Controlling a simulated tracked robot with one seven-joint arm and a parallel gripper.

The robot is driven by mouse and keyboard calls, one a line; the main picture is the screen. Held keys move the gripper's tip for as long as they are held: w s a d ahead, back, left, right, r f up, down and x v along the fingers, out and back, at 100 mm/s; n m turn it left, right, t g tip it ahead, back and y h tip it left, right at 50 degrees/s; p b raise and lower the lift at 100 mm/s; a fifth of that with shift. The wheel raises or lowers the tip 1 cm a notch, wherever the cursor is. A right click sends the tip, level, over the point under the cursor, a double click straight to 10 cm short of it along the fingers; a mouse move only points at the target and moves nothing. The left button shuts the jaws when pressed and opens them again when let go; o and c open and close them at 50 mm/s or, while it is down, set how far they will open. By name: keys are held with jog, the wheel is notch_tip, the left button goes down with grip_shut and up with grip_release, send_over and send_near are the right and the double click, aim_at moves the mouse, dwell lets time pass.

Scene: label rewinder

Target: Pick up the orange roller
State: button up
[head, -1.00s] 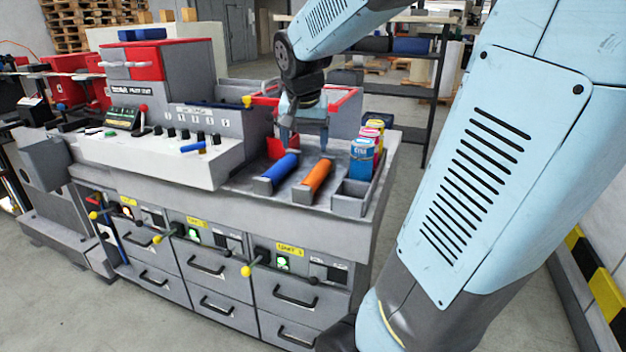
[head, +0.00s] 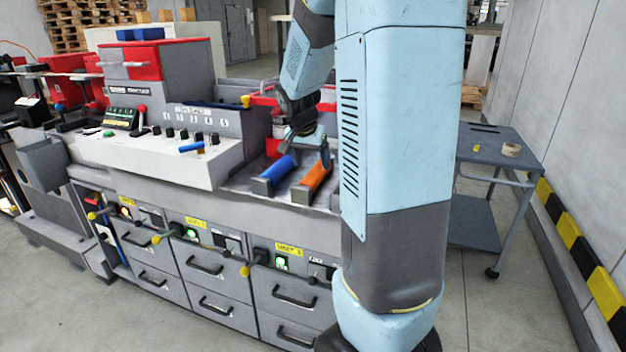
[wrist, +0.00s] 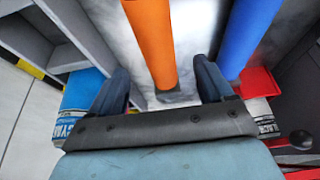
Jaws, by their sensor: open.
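The orange roller (head: 316,175) lies on the grey top of the machine, to the right of the blue roller (head: 275,172). In the wrist view the orange roller (wrist: 152,40) runs from the top edge down to a spot between and ahead of my fingers, and the blue roller (wrist: 248,35) lies to its right. My gripper (head: 308,155) is above the rollers in the head view, near the far end of the orange one.
In the wrist view a blue-labelled container (wrist: 80,95) stands left of my fingers, and a red part (wrist: 258,82) lies at the right. A grey divided bin (wrist: 75,30) is at upper left. My arm hides the machine's right end. A grey cart (head: 490,143) stands further right.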

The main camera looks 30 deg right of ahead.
aim_at(314, 171)
jog(key=shift+x, duration=3)
jog(key=shift+s+d, duration=0.1)
jog(key=shift+s, duration=0.1)
grip_shut()
